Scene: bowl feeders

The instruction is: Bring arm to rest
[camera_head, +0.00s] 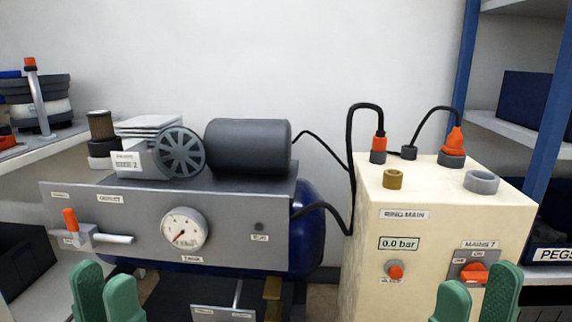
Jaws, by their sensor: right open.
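My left gripper (104,278) shows two green fingers at the bottom left, in front of the grey compressor panel. My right gripper (478,281) shows two green fingers at the bottom right, in front of the cream cabinet. Its fingers stand apart with nothing between them, so it is open and empty. Both grippers point upward in the picture. The arms behind them are out of view below.
The compressor panel (130,215) carries a gauge (184,229) and an orange-handled valve (71,222). The cream cabinet (365,260) has a red button (395,271) and a red-orange switch (474,273). Black cables (331,208) loop between them. Shelves (535,133) stand at both sides.

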